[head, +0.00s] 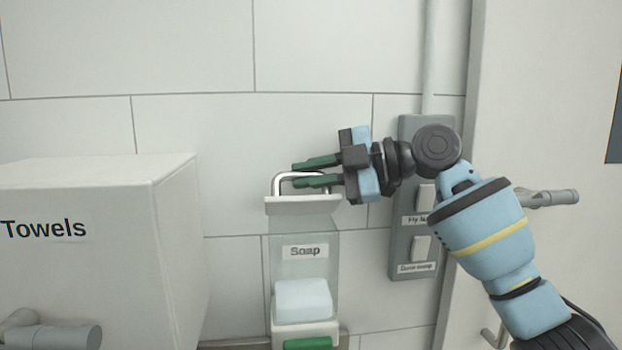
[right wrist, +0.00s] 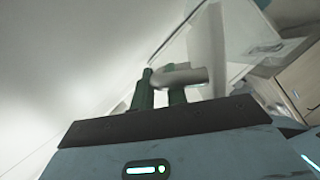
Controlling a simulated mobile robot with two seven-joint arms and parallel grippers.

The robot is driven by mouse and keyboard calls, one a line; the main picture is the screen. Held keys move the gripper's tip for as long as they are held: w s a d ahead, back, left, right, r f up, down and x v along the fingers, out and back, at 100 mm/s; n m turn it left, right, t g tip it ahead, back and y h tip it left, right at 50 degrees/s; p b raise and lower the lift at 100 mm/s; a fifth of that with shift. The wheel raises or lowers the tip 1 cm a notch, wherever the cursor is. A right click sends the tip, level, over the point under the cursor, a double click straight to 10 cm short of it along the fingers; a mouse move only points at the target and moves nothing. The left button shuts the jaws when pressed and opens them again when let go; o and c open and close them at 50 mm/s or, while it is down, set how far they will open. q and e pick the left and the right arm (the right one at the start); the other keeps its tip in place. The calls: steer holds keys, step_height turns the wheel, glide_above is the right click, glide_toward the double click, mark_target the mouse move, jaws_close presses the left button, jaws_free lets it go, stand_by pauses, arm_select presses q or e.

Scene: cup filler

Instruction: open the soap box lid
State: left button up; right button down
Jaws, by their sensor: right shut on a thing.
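The soap box (head: 305,246) is a clear wall dispenser labelled "Soap", with a white block of soap (head: 303,299) inside and a green part at its bottom. Its pale lid (head: 303,205) lies across the top and carries a metal loop handle (head: 281,180). My right gripper (head: 307,174) comes in from the right with its green fingers at the handle, shut on it. In the right wrist view the handle (right wrist: 183,77) passes between the green fingers (right wrist: 158,90). The lid looks down on the box. My left gripper is not in view.
A large white box marked "Towels" (head: 90,230) stands at the left, with a grey handle-like part below. A grey switch panel (head: 410,240) is on the wall right of the soap box. A door (head: 560,90) with a lever handle (head: 550,198) is at the right.

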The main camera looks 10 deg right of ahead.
mark_target(310, 172)
steer(key=shift+w+r, duration=0.15)
stand_by(0.3)
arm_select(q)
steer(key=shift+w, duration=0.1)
arm_select(e)
steer(key=c, duration=1.4)
jaws_free()
steer(key=shift+r+b, duration=0.3)
steer(key=shift+r, duration=1.4)
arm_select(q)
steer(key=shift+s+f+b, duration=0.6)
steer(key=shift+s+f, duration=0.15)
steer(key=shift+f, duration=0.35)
arm_select(e)
steer(key=s+a+r, duration=0.1)
steer(key=s, duration=1.5)
steer(key=shift+a+r, duration=0.25)
steer(key=shift+a, duration=0.15)
